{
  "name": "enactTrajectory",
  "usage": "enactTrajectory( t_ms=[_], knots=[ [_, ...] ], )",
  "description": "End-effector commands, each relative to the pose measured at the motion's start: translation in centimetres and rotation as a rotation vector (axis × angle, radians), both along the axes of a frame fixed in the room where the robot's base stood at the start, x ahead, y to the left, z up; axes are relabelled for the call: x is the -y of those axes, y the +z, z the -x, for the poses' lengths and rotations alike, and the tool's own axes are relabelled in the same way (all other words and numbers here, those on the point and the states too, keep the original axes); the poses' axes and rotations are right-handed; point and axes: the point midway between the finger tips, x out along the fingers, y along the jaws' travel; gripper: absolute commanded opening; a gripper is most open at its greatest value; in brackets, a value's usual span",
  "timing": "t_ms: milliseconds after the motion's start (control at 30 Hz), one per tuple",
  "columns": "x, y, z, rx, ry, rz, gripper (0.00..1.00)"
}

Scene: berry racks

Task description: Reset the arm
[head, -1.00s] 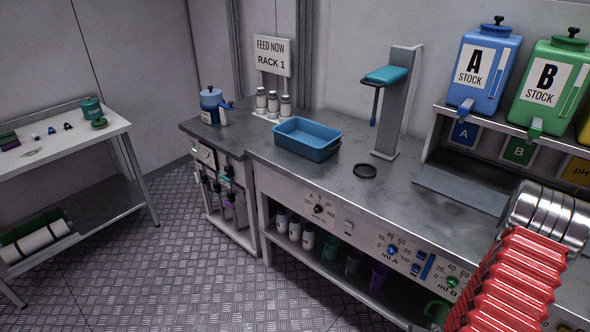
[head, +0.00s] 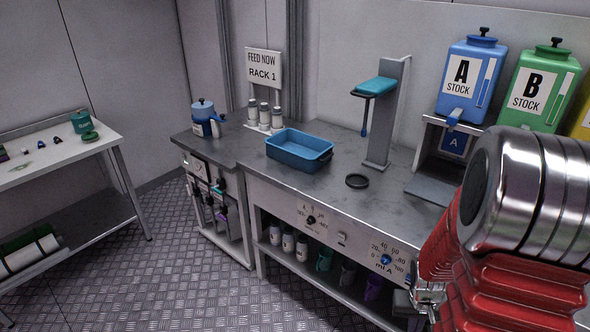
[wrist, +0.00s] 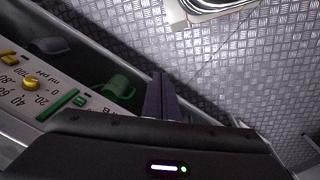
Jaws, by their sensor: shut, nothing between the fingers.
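My arm, with red ribbed sleeves and a silver joint, fills the lower right of the head view. My gripper does not show clearly there. In the wrist view my gripper (wrist: 160,82) shows as two dark fingers side by side, shut with nothing between them. It points out over the patterned metal floor, beside the bench's lower shelf. A green mug (wrist: 117,88) on that shelf lies just left of the fingers, apart from them.
A white side table (head: 60,155) stands left. Open floor (head: 170,260) lies between.

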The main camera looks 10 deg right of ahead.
Motion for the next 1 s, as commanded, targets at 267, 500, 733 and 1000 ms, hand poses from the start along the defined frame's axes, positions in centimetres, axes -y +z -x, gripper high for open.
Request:
enactTrajectory(
  t_ms=[267, 500, 733, 1000],
  knots=[
    [-4.0, 5.8, -0.1, -0.016, 0.043, -0.01, 0.0],
    [-7.8, 10.2, 0.2, -0.008, 0.086, -0.025, 0.0],
    [-11.5, 14.2, 0.6, 0.023, 0.138, -0.038, 0.0],
    [-15.7, 18.4, 1.2, 0.093, 0.211, -0.043, 0.0]
  ],
)
